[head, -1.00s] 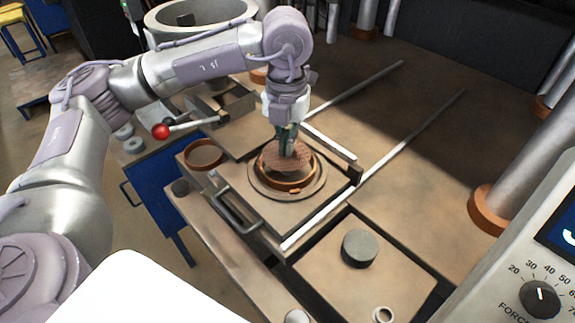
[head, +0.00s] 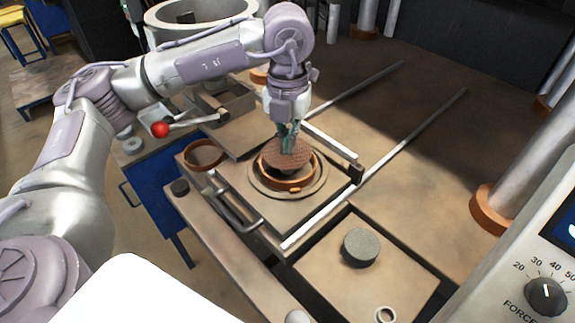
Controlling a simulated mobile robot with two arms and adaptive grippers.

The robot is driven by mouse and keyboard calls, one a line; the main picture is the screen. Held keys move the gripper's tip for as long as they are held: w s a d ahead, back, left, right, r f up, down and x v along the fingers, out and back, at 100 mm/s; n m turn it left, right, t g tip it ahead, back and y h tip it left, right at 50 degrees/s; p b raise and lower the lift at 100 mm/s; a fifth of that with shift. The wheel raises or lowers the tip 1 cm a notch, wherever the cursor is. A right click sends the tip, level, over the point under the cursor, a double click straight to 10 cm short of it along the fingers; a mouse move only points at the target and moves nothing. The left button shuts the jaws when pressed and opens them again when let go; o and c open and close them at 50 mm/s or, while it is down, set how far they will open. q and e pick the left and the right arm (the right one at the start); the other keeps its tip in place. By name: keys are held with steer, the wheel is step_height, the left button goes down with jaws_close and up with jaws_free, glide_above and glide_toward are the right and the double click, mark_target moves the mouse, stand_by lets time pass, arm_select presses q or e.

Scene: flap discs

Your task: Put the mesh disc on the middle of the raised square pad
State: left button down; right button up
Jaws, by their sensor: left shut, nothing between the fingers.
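The mesh disc (head: 288,155) is a round reddish-brown plate with a grid-like surface. It lies over an orange-brown ring (head: 290,186) at the middle of the square metal plate (head: 288,211). A dark part shows under the disc inside the ring; I cannot tell its shape or whether it touches the disc. My left gripper (head: 288,147) comes down from above, its teal fingers shut and empty at the disc's upper side. Whether the fingertips touch the disc is unclear. I cannot pick out the raised square pad with certainty. My right gripper is not in view.
A dark grey cylinder (head: 361,247) stands on the front right plate (head: 397,281), with a small ring (head: 385,315) nearby. Another brown ring (head: 204,155) lies at left. A handle (head: 235,212), rails (head: 375,160) and steel columns (head: 523,140) surround the spot. The right back surface is clear.

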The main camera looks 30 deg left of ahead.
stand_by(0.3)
arm_select(q)
steer(key=shift+w+r+p, duration=0.25)
steer(key=shift+r+p, duration=0.4)
steer(key=shift+r, duration=0.2)
steer(key=shift+s+r+p, duration=0.15)
steer(key=shift+r+p, duration=1.2)
steer(key=shift+r, duration=1.25)
